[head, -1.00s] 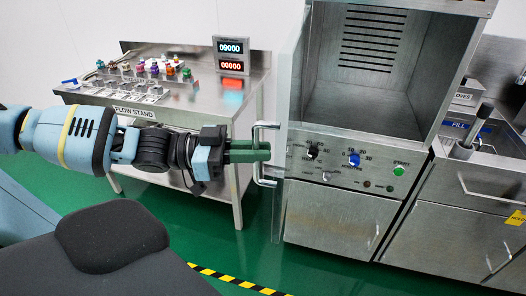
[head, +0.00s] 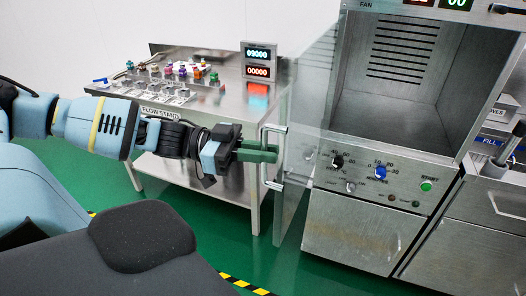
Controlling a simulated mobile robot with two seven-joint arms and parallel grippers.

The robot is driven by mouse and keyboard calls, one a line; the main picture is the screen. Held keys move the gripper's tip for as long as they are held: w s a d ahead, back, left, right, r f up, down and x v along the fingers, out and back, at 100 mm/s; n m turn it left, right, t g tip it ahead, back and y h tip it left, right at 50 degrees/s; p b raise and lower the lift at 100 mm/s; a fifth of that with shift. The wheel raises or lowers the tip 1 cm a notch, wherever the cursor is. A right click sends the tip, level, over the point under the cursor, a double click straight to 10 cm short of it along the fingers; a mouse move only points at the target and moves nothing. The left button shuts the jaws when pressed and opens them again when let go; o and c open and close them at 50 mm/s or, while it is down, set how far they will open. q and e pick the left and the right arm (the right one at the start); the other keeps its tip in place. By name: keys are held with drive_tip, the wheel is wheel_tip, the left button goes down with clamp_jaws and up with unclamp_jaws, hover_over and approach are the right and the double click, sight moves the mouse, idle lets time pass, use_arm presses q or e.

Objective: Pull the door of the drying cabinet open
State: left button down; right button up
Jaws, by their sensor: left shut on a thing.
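The drying cabinet (head: 365,228) stands right of centre, with an empty, slatted steel chamber (head: 395,95) above a panel of knobs and a green start button. Its clear door (head: 308,100) is swung out on the cabinet's left side, seen nearly edge-on, and the chamber front is uncovered. A steel bar handle (head: 265,183) is on the door's outer edge. My left gripper (head: 270,154) has green fingers shut on this handle near its upper half. My right gripper is not in view.
A steel flow stand table (head: 220,105) with several coloured valves and a digital display (head: 258,62) stands behind my left arm. A counter with a sink (head: 497,200) adjoins the cabinet on the right. Green floor (head: 200,222) is clear in front, with yellow-black tape (head: 240,284).

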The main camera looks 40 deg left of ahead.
use_arm(q)
drive_tip(key=c, duration=1.6)
unclamp_jaws()
drive_tip(key=shift+w, duration=0.1)
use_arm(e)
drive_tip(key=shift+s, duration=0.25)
use_arm(q)
drive_tip(key=shift+o, duration=0.2)
